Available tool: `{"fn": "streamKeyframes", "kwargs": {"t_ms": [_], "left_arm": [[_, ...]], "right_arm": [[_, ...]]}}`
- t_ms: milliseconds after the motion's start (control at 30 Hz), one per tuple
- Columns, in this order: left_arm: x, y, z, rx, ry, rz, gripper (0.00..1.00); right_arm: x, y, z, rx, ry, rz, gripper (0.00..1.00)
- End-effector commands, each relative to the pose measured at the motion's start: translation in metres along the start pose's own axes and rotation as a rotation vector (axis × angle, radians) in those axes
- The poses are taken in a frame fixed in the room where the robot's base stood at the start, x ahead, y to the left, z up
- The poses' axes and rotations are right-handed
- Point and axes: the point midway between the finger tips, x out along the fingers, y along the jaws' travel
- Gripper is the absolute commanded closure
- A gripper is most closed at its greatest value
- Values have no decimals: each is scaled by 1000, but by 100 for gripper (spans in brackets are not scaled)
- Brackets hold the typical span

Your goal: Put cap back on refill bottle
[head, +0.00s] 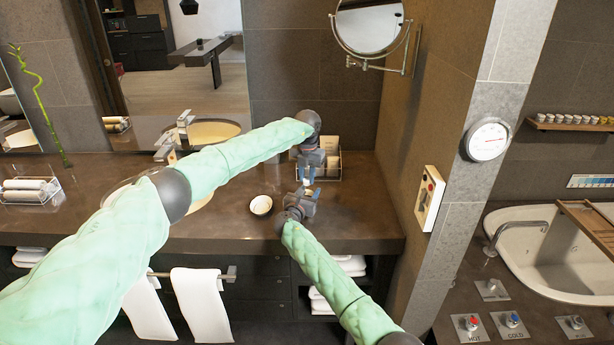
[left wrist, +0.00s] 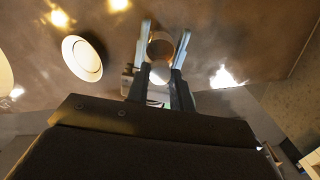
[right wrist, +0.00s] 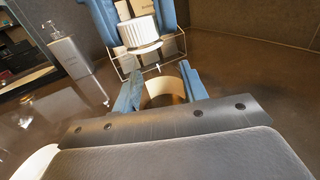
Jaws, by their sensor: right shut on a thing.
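A white ribbed cap (right wrist: 140,32) is between the fingers of my left gripper (head: 308,176), which look shut on it; its pale round end also shows in the left wrist view (left wrist: 159,74). A brown, round refill bottle (right wrist: 163,91) is clamped between the fingers of my right gripper (right wrist: 160,88). It also shows as a brown round shape beyond the cap in the left wrist view (left wrist: 160,46). The two grippers face each other closely above the counter. The cap appears just apart from the bottle. Most of the bottle's body is hidden by my right gripper.
A small white bowl (head: 261,205) sits on the brown counter (head: 225,215), left of my grippers. A wire rack (head: 331,168) with boxes stands behind them. A pump dispenser (right wrist: 68,50) stands near the basin. The side wall is close on the right.

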Motion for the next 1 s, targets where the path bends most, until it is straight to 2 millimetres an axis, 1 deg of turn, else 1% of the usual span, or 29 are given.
{"fn": "streamKeyframes", "kwargs": {"t_ms": [333,367,400,467,800,867,967,1000], "left_arm": [[0,0,0,4,0,0,100],[0,0,0,4,0,0,72],[0,0,0,4,0,0,64],[0,0,0,4,0,0,53],[-2,0,0,4,0,0,53],[-6,0,0,4,-1,0,53],[-19,1,0,3,-1,0,53],[-25,1,1,3,-1,0,53]], "right_arm": [[0,0,-1,0,1,0,100],[0,0,-1,0,1,0,100],[0,0,-1,0,1,0,100],[0,0,-1,0,1,0,100],[0,0,-1,0,1,0,100],[0,0,-1,0,1,0,100],[0,0,-1,0,1,0,100],[0,0,-1,0,1,0,100]]}}
